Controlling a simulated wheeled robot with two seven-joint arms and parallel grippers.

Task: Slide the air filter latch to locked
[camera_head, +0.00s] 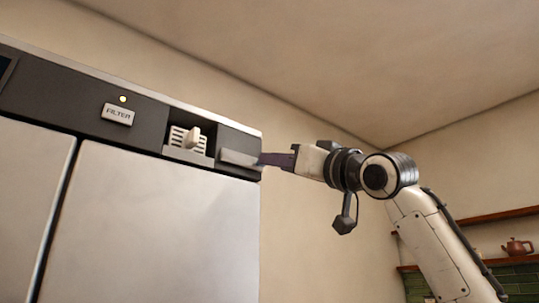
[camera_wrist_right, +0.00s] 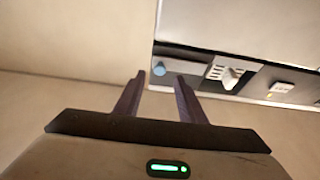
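A white latch knob (camera_head: 193,139) sits in a slotted vent recess in the dark panel of the appliance, below right of the FILTER label (camera_head: 117,114). The knob also shows in the right wrist view (camera_wrist_right: 231,77). My right gripper (camera_head: 264,160) is at the panel's right end, right of the knob and apart from it. In the right wrist view its two dark fingers (camera_wrist_right: 160,76) are spread with a gap and hold nothing. Whether they touch the panel's end is unclear. My left gripper is not in view.
A pale grey flap-like piece (camera_head: 239,158) juts out between the vent and my right fingertips. A small amber light (camera_head: 123,99) glows above the label. Shelves with a teapot (camera_head: 517,247) stand far right.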

